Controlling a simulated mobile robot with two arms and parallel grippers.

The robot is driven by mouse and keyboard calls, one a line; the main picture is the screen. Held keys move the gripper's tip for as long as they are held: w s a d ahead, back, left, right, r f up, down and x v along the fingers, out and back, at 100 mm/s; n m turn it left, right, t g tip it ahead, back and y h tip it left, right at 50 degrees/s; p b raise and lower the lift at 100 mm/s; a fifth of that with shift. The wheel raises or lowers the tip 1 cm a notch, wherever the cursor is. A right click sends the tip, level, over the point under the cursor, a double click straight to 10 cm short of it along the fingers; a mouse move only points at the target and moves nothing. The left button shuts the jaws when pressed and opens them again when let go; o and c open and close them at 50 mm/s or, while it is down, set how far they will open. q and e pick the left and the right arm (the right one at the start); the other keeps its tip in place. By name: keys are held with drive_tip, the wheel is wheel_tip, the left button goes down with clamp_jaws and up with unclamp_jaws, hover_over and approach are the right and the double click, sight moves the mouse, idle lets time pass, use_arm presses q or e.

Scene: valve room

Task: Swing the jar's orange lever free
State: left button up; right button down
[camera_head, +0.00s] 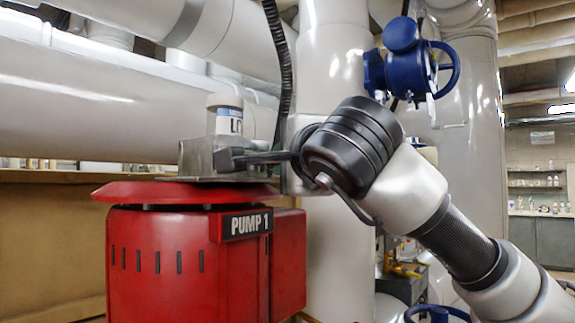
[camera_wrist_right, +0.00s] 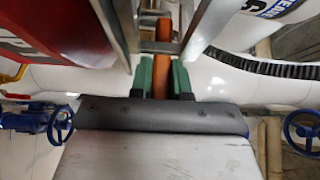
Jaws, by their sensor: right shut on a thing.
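The jar (camera_head: 226,116), with a white lid and a printed label, stands in a grey metal holder (camera_head: 198,158) on top of the red pump. Its labelled side shows at the upper right of the right wrist view (camera_wrist_right: 262,10). The orange lever (camera_wrist_right: 163,35) runs lengthwise between two metal bars in the right wrist view; I cannot make it out in the head view. My right gripper (camera_head: 243,158) reaches the holder from the right. Its green finger pads (camera_wrist_right: 161,78) are shut on the lever, one on each side. My left gripper is not in view.
The red pump (camera_head: 160,255), marked PUMP 1, stands below the holder. A thick vertical white pipe (camera_head: 335,60) rises close behind my right wrist. A blue valve (camera_head: 405,55) sits above it. Large pipes (camera_head: 80,100) cross behind on the left.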

drive_tip(key=shift+f, duration=0.1)
drive_tip(key=c, duration=1.4)
unclamp_jaws()
drive_tip(key=shift+o, duration=0.2)
drive_tip(key=b+v, duration=0.3)
drive_tip(key=v, duration=0.8)
drive_tip(key=shift+w, duration=0.1)
